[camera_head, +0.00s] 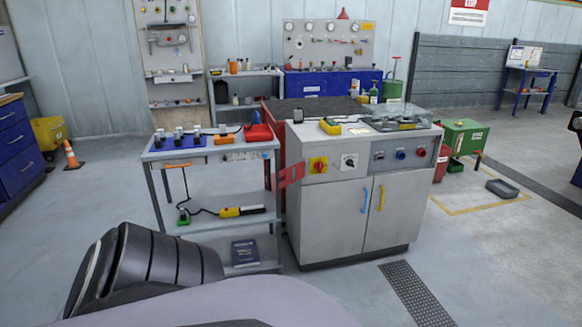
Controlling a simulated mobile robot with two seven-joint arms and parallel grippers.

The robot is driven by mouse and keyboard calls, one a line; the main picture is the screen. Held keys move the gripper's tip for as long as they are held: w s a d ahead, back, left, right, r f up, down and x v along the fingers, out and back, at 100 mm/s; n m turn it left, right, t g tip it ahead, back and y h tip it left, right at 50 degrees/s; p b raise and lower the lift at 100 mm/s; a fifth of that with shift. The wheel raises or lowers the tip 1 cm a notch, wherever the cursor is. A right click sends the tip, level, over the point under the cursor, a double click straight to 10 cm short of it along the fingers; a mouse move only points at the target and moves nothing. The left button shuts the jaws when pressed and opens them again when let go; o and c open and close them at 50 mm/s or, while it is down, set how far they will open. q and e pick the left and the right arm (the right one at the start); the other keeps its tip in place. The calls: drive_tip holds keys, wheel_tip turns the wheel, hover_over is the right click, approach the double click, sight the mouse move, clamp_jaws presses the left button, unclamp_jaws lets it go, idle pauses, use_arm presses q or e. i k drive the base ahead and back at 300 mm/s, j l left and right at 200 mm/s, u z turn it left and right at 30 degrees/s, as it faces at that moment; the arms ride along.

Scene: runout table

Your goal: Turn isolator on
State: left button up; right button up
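A red rotary switch on a yellow square plate (318,165), which looks like the isolator, is on the upper front of a grey cabinet (325,220). Its knob position is too small to read surely. A black rotary knob on a white plate (349,162) is just right of it. Further right is a darker panel (402,153) with small blue and red controls. Neither of my grippers is in view. A dark ribbed part of my own body shows at the lower left, well short of the cabinet.
A grey cart (217,200) with tools and a red case (258,133) stands against the cabinet's left side. A green box (465,137) and a dark grey case (502,188) are at the right. The floor in front is clear, with a dark grate (417,293).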

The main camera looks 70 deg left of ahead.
sight(318, 166)
drive_tip(key=u, duration=2)
drive_tip(key=i+l, duration=0.15)
drive_tip(key=i, duration=0.4)
drive_tip(key=i+l+u, duration=0.1)
drive_tip(key=i, duration=0.4)
drive_tip(key=i+l, duration=0.2)
drive_tip(key=i, duration=0.35)
drive_tip(key=i+l, duration=0.2)
drive_tip(key=i, duration=0.3)
drive_tip(key=i+l, duration=0.2)
drive_tip(key=l, duration=0.15)
drive_tip(key=i+l+u, duration=0.15)
drive_tip(key=l, duration=0.65)
drive_tip(key=i+l, duration=0.1)
drive_tip(key=l, duration=0.5)
